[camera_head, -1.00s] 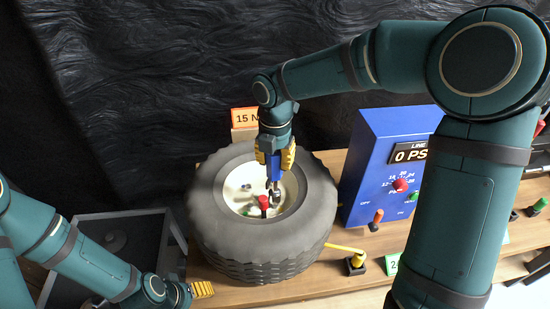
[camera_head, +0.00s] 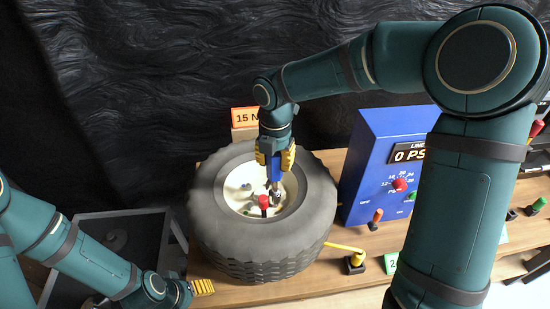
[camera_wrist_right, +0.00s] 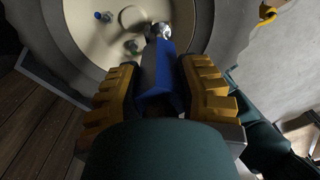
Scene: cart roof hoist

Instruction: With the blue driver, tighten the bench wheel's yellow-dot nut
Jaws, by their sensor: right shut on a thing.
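The bench wheel (camera_head: 225,240) is a grey tyre with a cream hub, lying flat on the bench. My right gripper (camera_head: 275,163) is above the hub, its yellow fingers shut on the blue driver (camera_head: 274,168). The driver points down, with its metal end among the nuts on the hub; the wrist view shows the blue body (camera_wrist_right: 158,85) and shiny tip (camera_wrist_right: 158,31). I cannot tell whether the tip sits on a nut. A red-capped part (camera_head: 264,201) stands on the hub beside it. No yellow dot is visible. My left gripper (camera_head: 202,288) is low at the left; its jaw state is unclear.
A blue box with a pressure display (camera_head: 411,152) stands right of the wheel. An orange sign (camera_head: 245,117) is behind it. A grey bin (camera_head: 90,222) is at the left. Other holders stand farther right.

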